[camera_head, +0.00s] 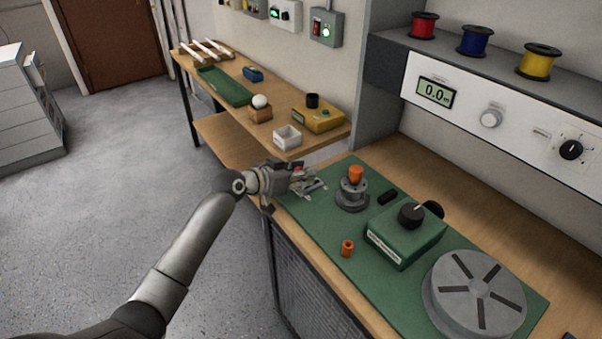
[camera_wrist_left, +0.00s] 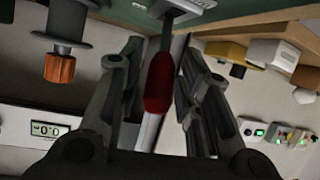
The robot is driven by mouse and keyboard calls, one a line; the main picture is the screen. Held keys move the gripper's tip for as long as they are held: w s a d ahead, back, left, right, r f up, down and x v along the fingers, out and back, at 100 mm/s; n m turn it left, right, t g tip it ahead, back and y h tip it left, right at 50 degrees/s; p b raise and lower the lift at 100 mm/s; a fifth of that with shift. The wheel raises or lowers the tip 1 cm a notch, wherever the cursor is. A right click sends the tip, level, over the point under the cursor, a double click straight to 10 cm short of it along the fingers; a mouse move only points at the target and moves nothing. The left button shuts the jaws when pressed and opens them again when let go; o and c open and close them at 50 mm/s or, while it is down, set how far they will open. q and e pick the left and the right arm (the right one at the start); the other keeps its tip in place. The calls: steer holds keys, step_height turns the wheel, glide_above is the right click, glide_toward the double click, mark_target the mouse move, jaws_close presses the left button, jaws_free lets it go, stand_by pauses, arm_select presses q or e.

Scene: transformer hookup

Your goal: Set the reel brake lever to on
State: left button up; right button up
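The brake lever shows in the left wrist view as a dark red grip (camera_wrist_left: 160,82) on a metal stem that runs to a grey bracket (camera_wrist_left: 182,8) at the top. My left gripper (camera_wrist_left: 162,58) is open, with one finger on each side of the red grip and visible gaps between. In the head view my left gripper (camera_head: 311,184) is over the far left end of the green mat (camera_head: 320,225). It hides most of the lever there; only a bit of red shows. The on and off marks are not readable. My right gripper is not in view.
Right of the gripper stand a grey post with an orange top (camera_head: 355,174), a small orange piece (camera_head: 347,248), a green box with a black knob (camera_head: 405,238) and a grey slotted disc (camera_head: 474,292). A wooden side bench (camera_head: 225,75) with several items lies behind.

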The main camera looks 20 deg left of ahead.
arm_select(q)
jaws_close()
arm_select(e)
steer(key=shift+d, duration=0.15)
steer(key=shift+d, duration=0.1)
